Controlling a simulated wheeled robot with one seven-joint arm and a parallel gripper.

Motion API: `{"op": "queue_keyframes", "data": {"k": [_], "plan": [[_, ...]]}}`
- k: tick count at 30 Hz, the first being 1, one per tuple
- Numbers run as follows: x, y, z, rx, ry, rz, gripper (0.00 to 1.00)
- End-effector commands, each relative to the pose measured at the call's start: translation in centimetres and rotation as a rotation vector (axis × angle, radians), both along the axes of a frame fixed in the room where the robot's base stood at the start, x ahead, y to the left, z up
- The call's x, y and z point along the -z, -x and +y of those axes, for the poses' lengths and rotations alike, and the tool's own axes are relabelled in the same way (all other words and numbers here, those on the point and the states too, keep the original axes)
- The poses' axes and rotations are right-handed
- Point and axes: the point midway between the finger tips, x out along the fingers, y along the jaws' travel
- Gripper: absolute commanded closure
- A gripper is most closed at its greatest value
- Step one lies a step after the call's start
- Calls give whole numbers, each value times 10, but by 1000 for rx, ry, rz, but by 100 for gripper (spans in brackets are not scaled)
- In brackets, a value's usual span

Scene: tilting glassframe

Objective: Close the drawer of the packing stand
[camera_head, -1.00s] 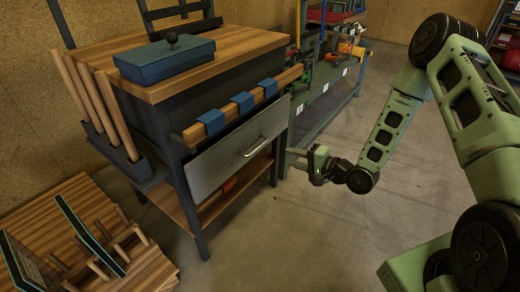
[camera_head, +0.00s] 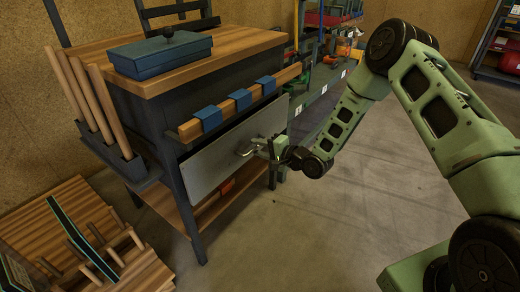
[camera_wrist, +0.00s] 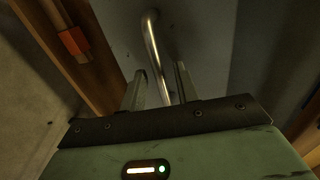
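The packing stand (camera_head: 175,80) has a wooden top and a dark frame. Its grey drawer (camera_head: 215,160) stands out from the stand, with a dark gap above its front panel. The drawer's metal bar handle (camera_head: 246,149) is at my gripper (camera_head: 262,147). In the wrist view, my gripper (camera_wrist: 160,78) has its two fingers apart, one on each side of the handle (camera_wrist: 153,45). I see gaps between the bar and the fingers. The drawer front (camera_wrist: 200,35) fills the background there.
A blue box (camera_head: 160,53) lies on the stand's top. A wooden rail with blue clips (camera_head: 240,99) runs above the drawer. An orange-red object (camera_head: 226,187) is on the lower shelf. A wooden rack (camera_head: 85,235) is at the lower left. The floor in front is clear.

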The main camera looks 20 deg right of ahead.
Motion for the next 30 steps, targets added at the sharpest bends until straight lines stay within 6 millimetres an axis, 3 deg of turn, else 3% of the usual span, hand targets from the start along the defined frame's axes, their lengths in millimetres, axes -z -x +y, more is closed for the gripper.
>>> {"op": "queue_keyframes", "data": {"k": [2,6,12,21,29,30], "plan": [[0,0,0,0,0,0,68],[0,0,0,0,0,0,100],[0,-2,2,-1,0,-1,100],[1,-34,25,0,2,-1,100],[0,-36,26,1,0,-2,100],[-1,-36,26,1,0,-2,81]]}}
